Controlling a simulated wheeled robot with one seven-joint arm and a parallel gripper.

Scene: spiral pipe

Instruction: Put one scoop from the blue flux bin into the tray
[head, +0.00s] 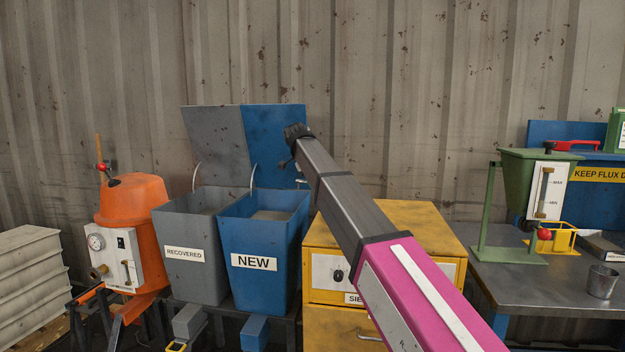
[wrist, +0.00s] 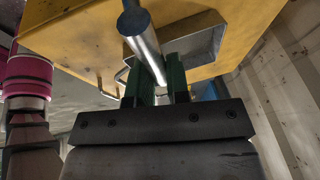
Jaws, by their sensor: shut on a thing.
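The blue flux bin (head: 255,282), labelled NEW, stands left of centre with its blue lid (head: 268,150) raised. Pale material (head: 272,215) shows inside it. In the wrist view my gripper (wrist: 160,82) has dark green fingers shut on a shiny round metal bar, apparently the scoop's handle (wrist: 147,48). A grey metal pan-like part (wrist: 205,45) shows just behind the bar; whether it joins the bar, and whether it holds anything, I cannot tell. I cannot identify the tray for certain.
A grey RECOVERED bin (head: 185,268) adjoins the blue bin. A yellow cabinet (head: 410,218) stands to its right and shows close in the wrist view (wrist: 80,35). An orange machine (head: 133,205) is left. A workbench (head: 520,280) holds a green hopper (head: 520,180) and metal cup (head: 602,282).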

